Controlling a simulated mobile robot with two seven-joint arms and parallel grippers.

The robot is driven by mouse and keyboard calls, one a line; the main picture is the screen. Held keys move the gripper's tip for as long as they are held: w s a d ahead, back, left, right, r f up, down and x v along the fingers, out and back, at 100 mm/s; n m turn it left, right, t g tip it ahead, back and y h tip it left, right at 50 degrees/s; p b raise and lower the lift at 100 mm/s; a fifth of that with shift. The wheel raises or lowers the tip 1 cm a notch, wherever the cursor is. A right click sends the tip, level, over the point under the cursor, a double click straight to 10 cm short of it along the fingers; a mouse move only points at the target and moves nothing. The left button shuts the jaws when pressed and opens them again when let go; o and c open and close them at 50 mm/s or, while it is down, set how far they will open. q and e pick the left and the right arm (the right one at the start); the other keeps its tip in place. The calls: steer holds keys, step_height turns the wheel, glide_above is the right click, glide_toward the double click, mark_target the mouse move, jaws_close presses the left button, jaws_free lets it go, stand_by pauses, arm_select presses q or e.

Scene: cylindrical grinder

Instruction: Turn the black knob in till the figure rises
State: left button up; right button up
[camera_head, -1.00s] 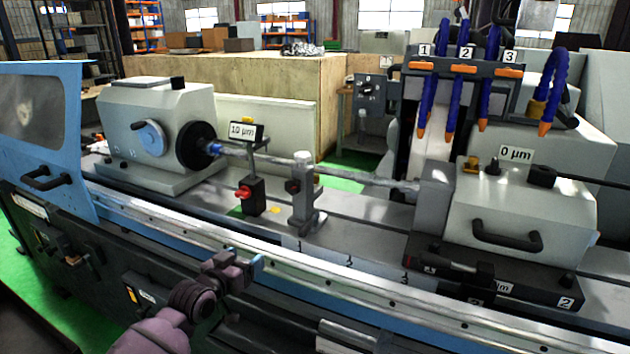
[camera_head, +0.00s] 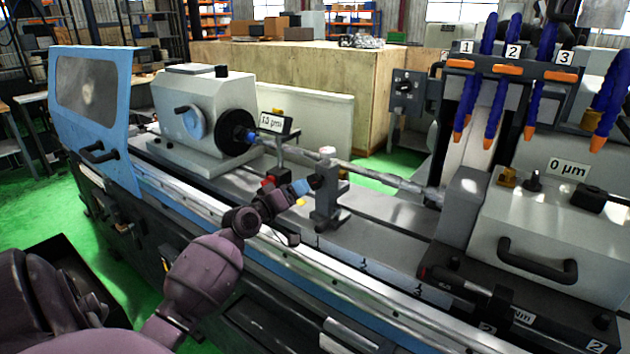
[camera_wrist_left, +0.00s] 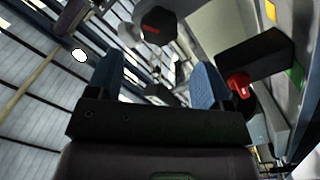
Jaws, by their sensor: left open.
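The black knob (camera_head: 316,181) sits on the side of the grey upright rest (camera_head: 327,205) under the long shaft. My left gripper (camera_head: 301,187) has blue fingertips just left of the knob, close to it. In the left wrist view a dark knob with a red mark (camera_wrist_left: 158,27) shows beyond and between the two blue fingers, which stand apart with nothing between them. The figure plate (camera_head: 272,122) stands behind the shaft; its digits are hard to read, perhaps 15 µm. My right gripper is not in view.
A red knob (camera_wrist_left: 238,86) on a dark block is right of my fingers in the wrist view. The shaft (camera_head: 375,174) runs above the bed. A second plate reads 0 µm (camera_head: 568,168) at right. Blue hoses (camera_head: 497,90) hang over the wheel.

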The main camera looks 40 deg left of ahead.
mark_target(311, 182)
arm_select(q)
steer(key=w, duration=0.8)
steer(key=shift+w+a, duration=0.15)
steer(key=shift+w, duration=0.05)
steer(key=c, duration=0.9)
